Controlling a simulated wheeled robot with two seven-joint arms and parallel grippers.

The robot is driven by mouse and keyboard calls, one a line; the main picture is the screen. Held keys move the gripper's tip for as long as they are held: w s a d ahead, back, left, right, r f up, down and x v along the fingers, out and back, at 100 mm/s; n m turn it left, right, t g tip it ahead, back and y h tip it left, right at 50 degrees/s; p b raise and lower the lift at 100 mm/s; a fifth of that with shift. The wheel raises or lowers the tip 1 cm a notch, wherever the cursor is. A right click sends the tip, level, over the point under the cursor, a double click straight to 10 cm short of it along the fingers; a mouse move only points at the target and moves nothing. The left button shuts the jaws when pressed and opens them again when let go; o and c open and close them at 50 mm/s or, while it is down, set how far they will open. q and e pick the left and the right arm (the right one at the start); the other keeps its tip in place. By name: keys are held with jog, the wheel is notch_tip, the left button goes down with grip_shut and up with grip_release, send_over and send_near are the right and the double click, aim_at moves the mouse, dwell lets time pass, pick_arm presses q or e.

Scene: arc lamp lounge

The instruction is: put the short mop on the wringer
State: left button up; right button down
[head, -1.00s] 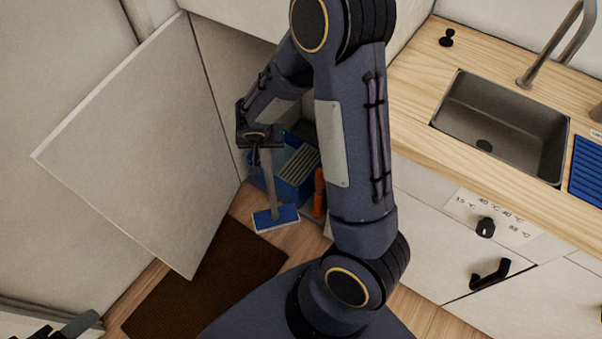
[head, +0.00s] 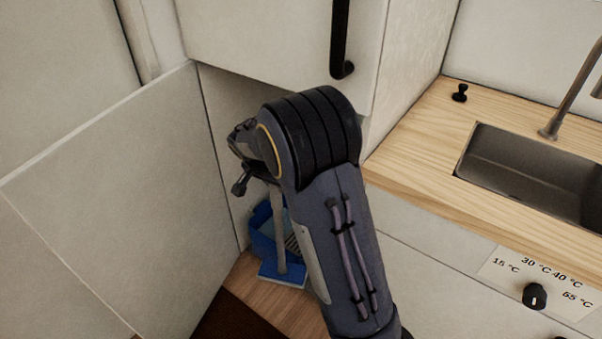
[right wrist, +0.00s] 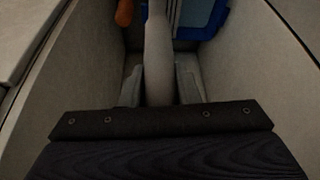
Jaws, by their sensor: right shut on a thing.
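The short mop shows in the head view as a pale handle (head: 280,229) with a flat blue head (head: 283,273) at its lower end. My right gripper (head: 262,178) is shut on the upper handle. The handle also runs between the fingers (right wrist: 160,88) in the right wrist view. The mop is nearly upright, its head in front of a blue bucket (head: 258,238). I cannot tell whether the head touches the floor. The grey ribbed wringer (head: 292,244) on the bucket is partly hidden by the handle and my right arm. My left gripper is not in view.
An open cabinet door (head: 115,190) stands left of the mop, and an upper cabinet (head: 265,45) hangs above. The wooden counter with a sink (head: 525,170) is to the right. An orange object (right wrist: 124,12) is beside the bucket. A brown mat (head: 235,318) lies in front.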

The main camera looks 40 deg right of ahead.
jog(key=w+d+f, duration=0.1)
jog(key=w+d, duration=0.4)
jog(key=d, duration=0.7)
jog(key=shift+w+d+f+b, duration=0.15)
jog(key=shift+f+b, duration=0.05)
jog(key=shift+b, duration=0.15)
jog(key=c, duration=1.5)
grip_release()
jog(key=shift+f, duration=0.15)
jog(key=shift+c, duration=0.2)
jog(key=o, duration=0.5)
jog(key=shift+c, duration=0.2)
